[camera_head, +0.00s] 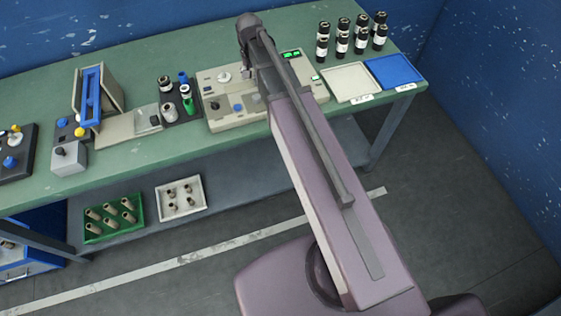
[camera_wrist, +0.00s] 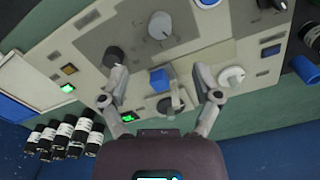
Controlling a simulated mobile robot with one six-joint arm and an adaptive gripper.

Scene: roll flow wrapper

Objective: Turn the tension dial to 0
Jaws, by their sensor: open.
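The beige control panel (camera_head: 228,119) sits on the green bench, and it fills the middle of the wrist view (camera_wrist: 205,52). In the head view my arm hides part of the panel.
A grey lever-like part (camera_wrist: 170,103) stands beside the blue button. Black bottles (camera_head: 342,44), a white tray (camera_head: 349,82) and a blue tray (camera_head: 395,71) lie right of the panel. A dark rack (camera_head: 178,105) stands close left.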

